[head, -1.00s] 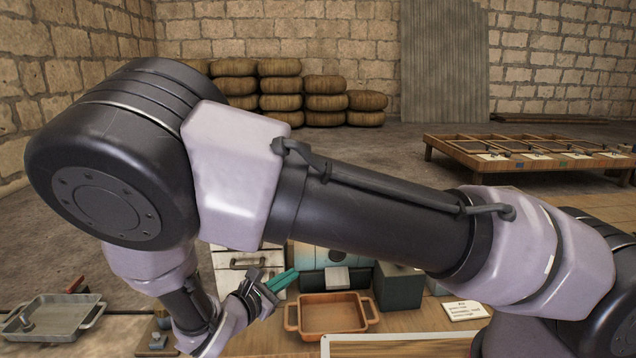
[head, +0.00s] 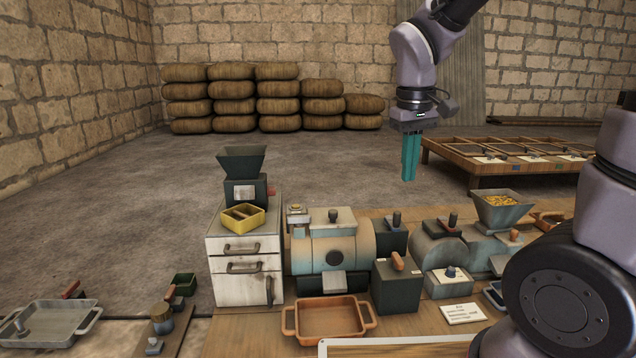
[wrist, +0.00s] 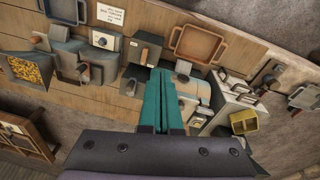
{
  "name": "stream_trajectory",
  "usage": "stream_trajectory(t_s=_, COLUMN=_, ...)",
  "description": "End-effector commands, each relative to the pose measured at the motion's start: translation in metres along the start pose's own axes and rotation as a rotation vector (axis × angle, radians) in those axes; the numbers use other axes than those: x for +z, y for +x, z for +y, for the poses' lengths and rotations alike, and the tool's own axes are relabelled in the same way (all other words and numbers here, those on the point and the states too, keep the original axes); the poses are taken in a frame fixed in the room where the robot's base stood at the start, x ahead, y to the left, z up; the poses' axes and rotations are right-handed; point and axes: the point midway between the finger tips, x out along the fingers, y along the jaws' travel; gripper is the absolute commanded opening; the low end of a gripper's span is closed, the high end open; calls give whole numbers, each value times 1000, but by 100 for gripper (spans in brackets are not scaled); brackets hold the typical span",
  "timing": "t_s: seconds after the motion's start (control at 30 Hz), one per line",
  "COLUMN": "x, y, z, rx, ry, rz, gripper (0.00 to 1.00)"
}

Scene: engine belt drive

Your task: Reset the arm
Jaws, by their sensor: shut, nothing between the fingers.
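My gripper (head: 409,158) hangs high in the head view, its green fingers pointing down and shut with nothing between them. It is in the air above and behind the workbench, clear of everything on it. In the wrist view my gripper (wrist: 163,100) shows its closed fingers over the bench. The bench holds a blue and tan drum machine (head: 332,250), also seen in the wrist view (wrist: 186,92). Part of my arm covers the right front of the head view.
On the bench are a white drawer cabinet (head: 243,265), an orange tray (head: 325,318), a dark green box (head: 396,287) and a hopper of yellow bits (head: 500,212). A grey tray (head: 50,322) sits at left. A low wooden table (head: 500,163) stands behind. The floor between is clear.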

Motion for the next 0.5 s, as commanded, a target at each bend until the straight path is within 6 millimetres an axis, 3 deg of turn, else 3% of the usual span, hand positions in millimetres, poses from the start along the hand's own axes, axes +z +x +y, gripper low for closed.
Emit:
stream_trajectory(t_s=0.03, x=8, y=-17, z=12, rx=-39, ry=87, rz=57, gripper=0)
stream_trajectory(t_s=0.2, x=35, y=-61, z=36, rx=-147, ry=342, rz=231, gripper=0)
stream_trajectory(t_s=0.5, x=71, y=-107, z=52, rx=-235, ry=622, rz=469, gripper=0)
